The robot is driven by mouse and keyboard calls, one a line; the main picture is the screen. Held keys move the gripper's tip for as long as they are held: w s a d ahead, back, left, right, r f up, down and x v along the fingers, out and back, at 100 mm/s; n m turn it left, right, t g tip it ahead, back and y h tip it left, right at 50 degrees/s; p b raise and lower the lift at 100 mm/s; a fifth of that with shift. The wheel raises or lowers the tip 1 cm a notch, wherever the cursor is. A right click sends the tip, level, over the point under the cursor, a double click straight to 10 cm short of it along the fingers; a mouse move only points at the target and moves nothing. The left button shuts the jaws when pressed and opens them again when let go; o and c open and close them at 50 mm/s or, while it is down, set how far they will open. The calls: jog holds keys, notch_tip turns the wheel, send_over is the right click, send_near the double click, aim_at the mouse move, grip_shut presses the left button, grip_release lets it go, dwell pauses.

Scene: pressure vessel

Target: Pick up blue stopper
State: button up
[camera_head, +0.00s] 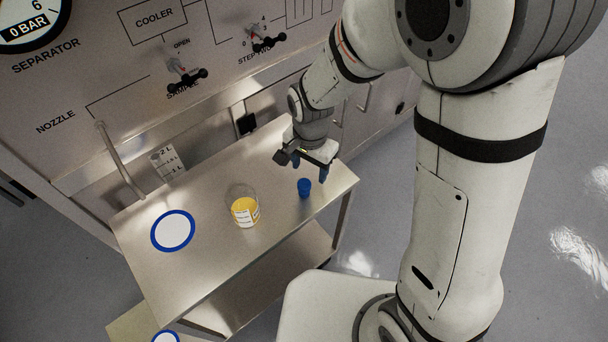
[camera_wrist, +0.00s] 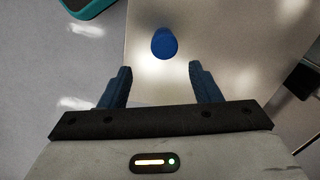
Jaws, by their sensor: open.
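The blue stopper (camera_head: 304,187) stands on the metal table (camera_head: 190,268) near its right end, in the head view. In the wrist view the blue stopper (camera_wrist: 164,42) shows beyond the fingertips, roughly centred between them and a little toward the top. My gripper (camera_head: 310,168) is above the table close to the stopper, with its fingers pointing down. In the wrist view my gripper (camera_wrist: 160,72) has its two dark blue fingers spread apart with nothing between them. The stopper is apart from both fingers as far as I can see.
A clear container with yellow contents (camera_head: 245,212) stands left of the stopper. A blue-rimmed white disc (camera_head: 173,231) lies further left. The table's right edge is close to the stopper.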

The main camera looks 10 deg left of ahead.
aim_at(304, 183)
jog(key=shift+s+a+f, duration=0.1)
jog(key=shift+a+f, duration=0.15)
jog(key=shift+f, duration=0.15)
jog(key=shift+s+a+f+p, duration=0.1)
jog(key=shift+f+p, duration=0.05)
jog(key=shift+f, duration=1.1)
jog(key=shift+s+a+f+p, duration=0.1)
jog(key=shift+s+f+p, duration=0.1)
jog(key=shift+f, duration=1)
jog(key=shift+s+a+f+p, duration=0.1)
jog(key=shift+f+p, duration=0.05)
jog(key=shift+f, duration=1.1)
jog(key=shift+c, duration=0.6)
jog(key=shift+w, duration=0.1)
jog(key=c, duration=0.9)
jog(key=shift+c, duration=0.2)
